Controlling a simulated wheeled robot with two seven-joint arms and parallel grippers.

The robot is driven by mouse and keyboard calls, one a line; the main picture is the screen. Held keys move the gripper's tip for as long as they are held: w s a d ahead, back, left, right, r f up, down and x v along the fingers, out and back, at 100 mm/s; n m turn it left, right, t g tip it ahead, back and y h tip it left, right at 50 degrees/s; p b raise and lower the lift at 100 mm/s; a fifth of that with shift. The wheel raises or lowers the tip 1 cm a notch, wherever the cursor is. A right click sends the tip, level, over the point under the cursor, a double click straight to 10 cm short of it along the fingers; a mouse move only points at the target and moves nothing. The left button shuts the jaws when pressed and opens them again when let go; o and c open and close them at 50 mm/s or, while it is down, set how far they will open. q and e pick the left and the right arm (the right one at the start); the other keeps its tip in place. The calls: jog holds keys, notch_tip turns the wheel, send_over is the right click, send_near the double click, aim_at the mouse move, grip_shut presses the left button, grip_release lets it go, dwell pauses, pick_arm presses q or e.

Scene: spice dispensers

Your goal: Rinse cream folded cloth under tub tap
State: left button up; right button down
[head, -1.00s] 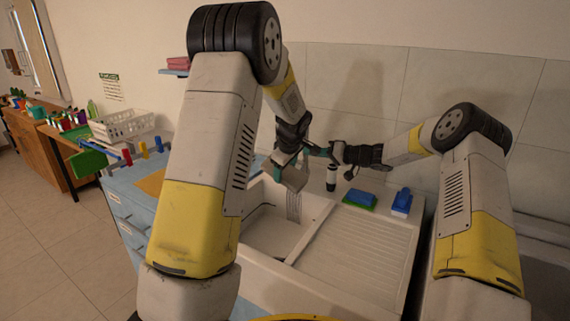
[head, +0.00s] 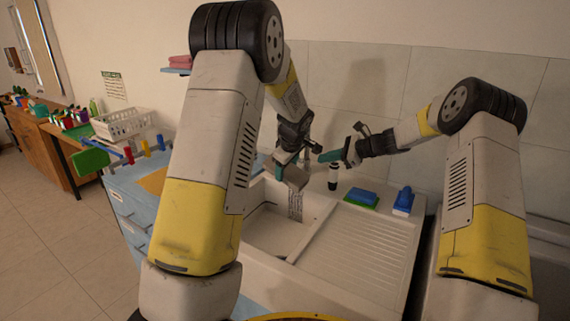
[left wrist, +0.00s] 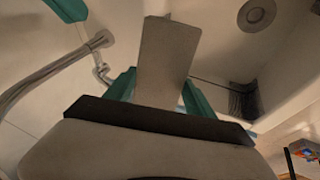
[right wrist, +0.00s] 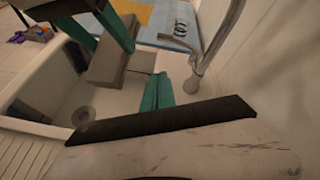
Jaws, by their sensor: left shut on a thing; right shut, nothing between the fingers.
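The cream folded cloth (head: 292,176) is a flat greyish-cream block over the tub (head: 265,232). It also shows in the left wrist view (left wrist: 165,58) and the right wrist view (right wrist: 106,63). My left gripper (head: 290,160) is shut on it, with a teal finger at each side. My right gripper (head: 325,156) is shut and empty, to the right of the cloth and apart from it. Its teal fingers (right wrist: 157,92) point toward the tub. The metal tap (right wrist: 195,65) stands beside the tub, also seen in the left wrist view (left wrist: 55,68). I cannot tell whether water runs.
A ribbed draining board (head: 355,250) lies right of the tub. A white rack (head: 122,123) is on the left counter. A drain (left wrist: 257,14) shows in the tub.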

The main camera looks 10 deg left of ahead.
jog(key=w+a+f+m, duration=0.1)
jog(key=w+a+f, duration=0.1)
jog(key=a, duration=0.3)
jog(key=w+a+f+m, duration=0.2)
jog(key=a+f, duration=0.3)
jog(key=w+a+f+m, duration=0.2)
jog(key=a+f, duration=0.1)
jog(key=a, duration=0.1)
jog(key=shift+a+f+h, duration=0.25)
jog(key=shift+a+h, duration=0.15)
notch_tip(320, 180, up, 3)
jog(key=shift+w+a+f, duration=0.1)
jog(key=shift+w+a, duration=0.05)
jog(key=shift+w+a+r, duration=0.1)
jog(key=shift+a+r, duration=0.05)
jog(key=shift+r, duration=0.5)
jog(key=shift+r, duration=0.1)
